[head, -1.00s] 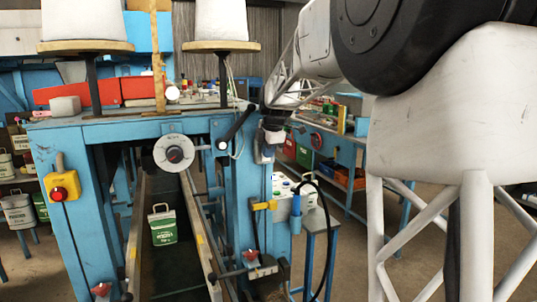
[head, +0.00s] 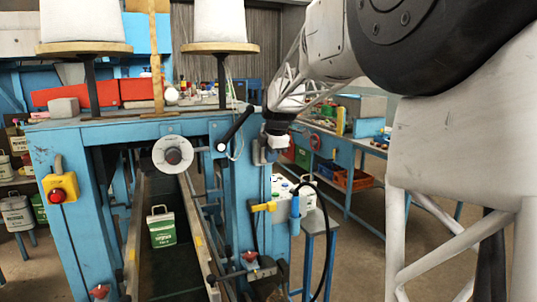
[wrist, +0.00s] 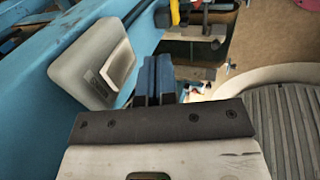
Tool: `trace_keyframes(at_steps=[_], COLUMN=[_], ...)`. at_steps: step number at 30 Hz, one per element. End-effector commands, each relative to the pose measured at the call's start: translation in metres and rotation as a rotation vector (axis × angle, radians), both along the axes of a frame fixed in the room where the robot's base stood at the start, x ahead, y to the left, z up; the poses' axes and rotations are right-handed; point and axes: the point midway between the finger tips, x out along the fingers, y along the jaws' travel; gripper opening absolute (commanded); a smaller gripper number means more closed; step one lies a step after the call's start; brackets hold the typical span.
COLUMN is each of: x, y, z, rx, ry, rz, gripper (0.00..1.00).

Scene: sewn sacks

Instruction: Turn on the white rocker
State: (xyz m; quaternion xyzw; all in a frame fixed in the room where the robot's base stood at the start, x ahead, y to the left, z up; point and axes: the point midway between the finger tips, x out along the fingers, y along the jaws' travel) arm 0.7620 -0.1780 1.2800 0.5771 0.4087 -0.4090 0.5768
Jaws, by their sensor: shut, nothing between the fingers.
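A pale grey switch housing with a white rocker (wrist: 120,64) is fixed to the blue machine frame in the wrist view. The rocker's raised face sits on the housing's right part, and its on or off position cannot be told. My gripper (wrist: 157,78) is shut and empty, just right of the housing, with a narrow gap seeming to lie between them. In the head view my gripper (head: 277,141) is at the blue post's upper right side. The grey housing (head: 259,154) shows small beside and below it, partly hidden.
A yellow box with a red button (head: 58,190) is on the left post. A round white dial (head: 172,155) and a black-handled lever (head: 235,128) are on the frame left of my gripper. A small stand with white containers (head: 300,203) is below right.

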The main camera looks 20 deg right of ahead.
Motion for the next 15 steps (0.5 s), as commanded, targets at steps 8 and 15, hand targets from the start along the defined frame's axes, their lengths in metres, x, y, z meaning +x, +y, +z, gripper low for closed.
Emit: trace_keyframes(at_steps=[8,15], x=[-0.028,-0.048], y=[0.000,0.000], z=[0.029,0.062], rx=[0.000,0.000], ry=[-0.001,-0.001], rz=[0.000,0.001], gripper=[0.00,0.00])
